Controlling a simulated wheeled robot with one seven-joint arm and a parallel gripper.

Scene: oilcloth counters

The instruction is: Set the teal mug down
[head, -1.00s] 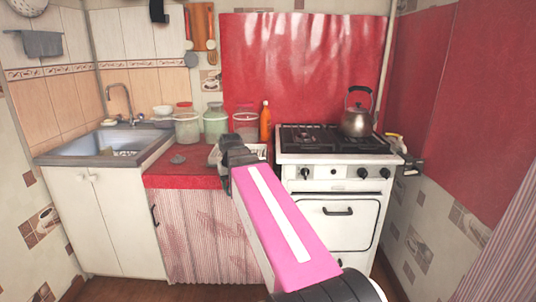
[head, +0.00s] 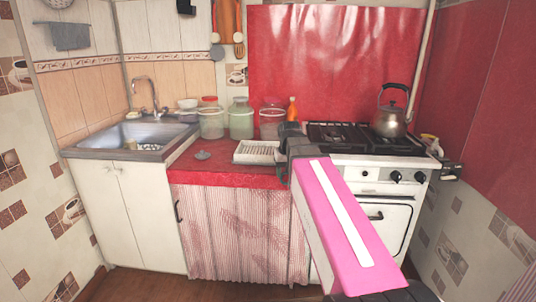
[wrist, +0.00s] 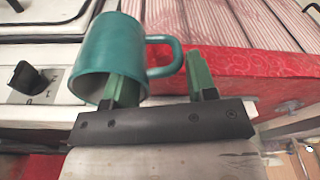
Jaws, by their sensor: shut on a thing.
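The teal mug (wrist: 111,48) shows in the wrist view, tilted, with its open mouth toward the camera and its handle to the right. My gripper (wrist: 160,82) is shut on the mug, with one finger at its mouth and the other just beyond the handle. In the head view my gripper (head: 288,142) is over the right end of the red counter (head: 215,174), near the stove.
A white rack (head: 255,152) and a grey lid (head: 203,155) lie on the counter, with several jars (head: 241,120) behind. An orange bottle (head: 292,108) stands at the back. The stove (head: 375,160) with a kettle (head: 391,112) is right, the sink (head: 140,138) left.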

